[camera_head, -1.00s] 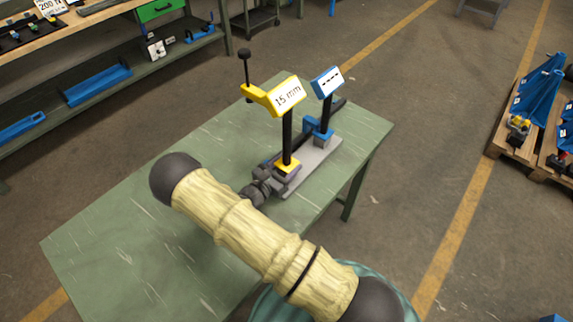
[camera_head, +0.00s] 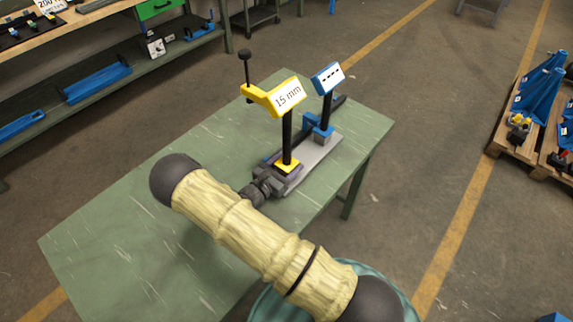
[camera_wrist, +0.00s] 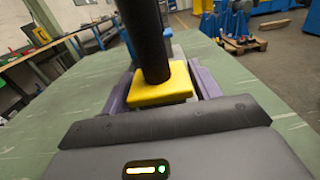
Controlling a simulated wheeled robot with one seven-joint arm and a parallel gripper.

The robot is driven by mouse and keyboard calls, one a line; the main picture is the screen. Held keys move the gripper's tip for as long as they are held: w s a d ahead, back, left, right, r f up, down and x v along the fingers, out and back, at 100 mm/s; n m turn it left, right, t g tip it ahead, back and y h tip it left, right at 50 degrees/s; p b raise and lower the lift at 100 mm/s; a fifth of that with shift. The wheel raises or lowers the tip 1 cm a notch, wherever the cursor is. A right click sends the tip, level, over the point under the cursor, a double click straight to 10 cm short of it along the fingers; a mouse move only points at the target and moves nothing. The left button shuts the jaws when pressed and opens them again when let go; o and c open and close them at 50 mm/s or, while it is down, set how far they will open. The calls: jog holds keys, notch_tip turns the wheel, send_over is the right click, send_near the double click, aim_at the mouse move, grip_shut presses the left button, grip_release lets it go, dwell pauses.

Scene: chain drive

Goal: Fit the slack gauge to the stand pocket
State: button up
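The yellow gauge (camera_head: 287,95) carries a "15 mm" plate and a side arm with a black knob. Its black post stands upright on a yellow foot (camera_head: 287,161) at the near end of a grey base plate (camera_head: 318,155). The foot and post also show in the wrist view (camera_wrist: 160,85). A blue-headed post (camera_head: 328,78) marked with dashes stands at the plate's far end. My gripper (camera_head: 281,172) is low at the yellow foot, its purple-grey fingers parted on either side of it. Contact is not clear. I cannot tell which part is the stand pocket.
The green table (camera_head: 130,235) is clear at left and front. A workbench with a lower shelf (camera_head: 100,100) stands at back left. Pallets with blue parts (camera_head: 520,140) stand on the floor at right. My arm crosses the table's near side.

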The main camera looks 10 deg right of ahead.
jog(key=o, duration=0.3)
jog(key=shift+s+f, duration=0.1)
jog(key=shift+f, duration=0.15)
jog(key=b+v, duration=0.1)
jog(key=v, duration=0.7)
jog(key=b+v, duration=0.2)
jog(key=v, duration=0.7)
jog(key=shift+a+r, duration=0.2)
jog(key=shift+r, duration=0.05)
jog(key=shift+d, duration=0.1)
